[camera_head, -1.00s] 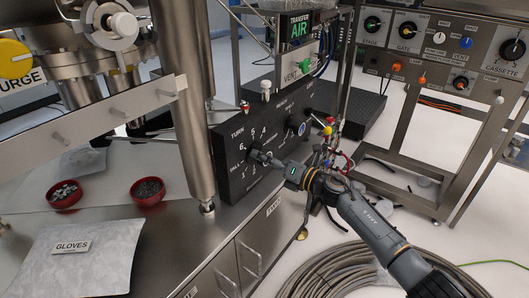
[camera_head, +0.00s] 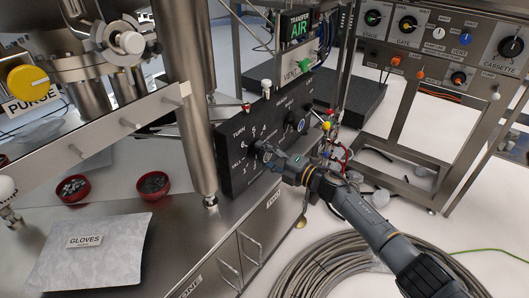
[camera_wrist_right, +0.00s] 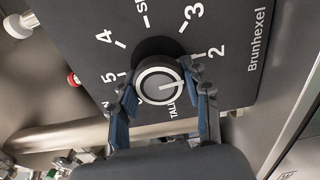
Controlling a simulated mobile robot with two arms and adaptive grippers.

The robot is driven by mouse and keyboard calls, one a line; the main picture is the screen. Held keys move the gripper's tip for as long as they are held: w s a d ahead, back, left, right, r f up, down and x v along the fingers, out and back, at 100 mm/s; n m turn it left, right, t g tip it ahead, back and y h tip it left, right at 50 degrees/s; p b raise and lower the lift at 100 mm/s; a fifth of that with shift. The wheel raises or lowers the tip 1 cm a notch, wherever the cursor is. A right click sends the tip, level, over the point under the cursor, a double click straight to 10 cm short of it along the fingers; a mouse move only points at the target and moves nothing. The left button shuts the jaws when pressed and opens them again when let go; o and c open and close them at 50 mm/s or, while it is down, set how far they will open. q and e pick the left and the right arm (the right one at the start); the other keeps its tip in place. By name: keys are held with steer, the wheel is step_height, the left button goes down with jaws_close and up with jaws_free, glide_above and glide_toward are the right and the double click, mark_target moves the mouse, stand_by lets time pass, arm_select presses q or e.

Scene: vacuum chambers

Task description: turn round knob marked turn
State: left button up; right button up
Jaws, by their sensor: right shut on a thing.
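A dark round knob with a pale ring and white pointer line (camera_wrist_right: 160,82) sits on the black panel (camera_head: 232,184) marked TURN, with numbers around it. In the right wrist view the pointer line is directed roughly toward the 2. My right gripper (camera_head: 268,153) reaches the knob from the right. In the right wrist view its two blue-padded fingers (camera_wrist_right: 162,103) are shut on the knob's sides, one on each side. In the head view the fingers partly cover the knob. My left gripper is not in view.
A steel post (camera_head: 188,130) stands just left of the panel. Red bowls (camera_head: 152,185) and a GLOVES packet (camera_head: 90,255) lie on the steel bench. A red-tipped lever (camera_head: 246,107) is above the panel. Coiled hose (camera_head: 325,262) lies on the floor below my right arm.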

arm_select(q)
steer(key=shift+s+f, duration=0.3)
arm_select(e)
steer(key=o, duration=1.1)
steer(key=shift+o, duration=0.2)
steer(key=shift+d, duration=0.1)
steer(key=v, duration=1.2)
